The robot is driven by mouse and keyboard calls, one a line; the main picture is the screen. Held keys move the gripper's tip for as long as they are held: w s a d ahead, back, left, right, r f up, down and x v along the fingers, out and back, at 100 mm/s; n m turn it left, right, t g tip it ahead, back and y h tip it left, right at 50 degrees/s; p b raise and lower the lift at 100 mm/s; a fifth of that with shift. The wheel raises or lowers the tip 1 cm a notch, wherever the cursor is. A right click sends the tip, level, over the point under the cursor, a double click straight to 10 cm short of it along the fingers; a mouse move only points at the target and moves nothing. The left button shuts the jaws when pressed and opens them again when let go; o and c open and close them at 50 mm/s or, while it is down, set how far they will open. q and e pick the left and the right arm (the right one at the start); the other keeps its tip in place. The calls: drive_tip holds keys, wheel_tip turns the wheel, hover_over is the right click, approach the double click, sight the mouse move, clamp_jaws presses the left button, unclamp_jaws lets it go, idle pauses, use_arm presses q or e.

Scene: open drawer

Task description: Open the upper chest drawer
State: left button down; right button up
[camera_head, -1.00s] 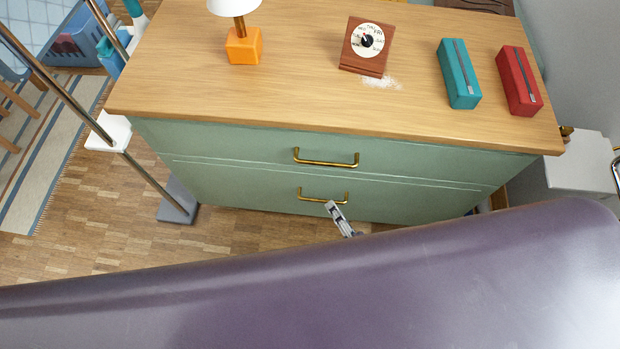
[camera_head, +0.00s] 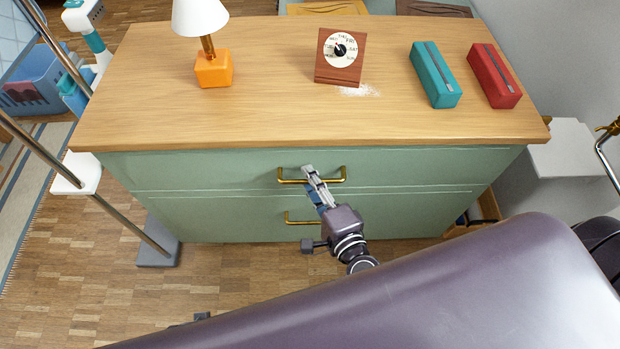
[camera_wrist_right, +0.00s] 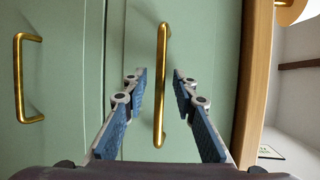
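The green chest has a wooden top and two drawers. The upper drawer (camera_head: 220,170) looks closed, flush with the front. Its brass handle (camera_head: 335,181) also shows in the right wrist view (camera_wrist_right: 161,85), running up and down there. My right gripper (camera_head: 310,172) is at the upper handle. In the wrist view my right gripper (camera_wrist_right: 158,85) is open, with one finger on each side of the handle and a gap on both sides. The lower drawer (camera_head: 230,218) has a matching brass handle (camera_head: 290,220), partly hidden behind my right gripper. My left gripper is not in view.
On the chest top (camera_head: 270,125) stand a lamp (camera_head: 213,68), a dial clock (camera_head: 340,55), a teal case (camera_head: 436,75) and a red case (camera_head: 494,75). A metal pole stand (camera_head: 130,225) is left of the chest. A white box (camera_head: 562,155) is at right.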

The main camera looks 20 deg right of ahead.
drive_tip(key=shift+w, duration=0.2)
drive_tip(key=shift+c, duration=0.7)
clamp_jaws()
drive_tip(key=shift+s+f, duration=0.1)
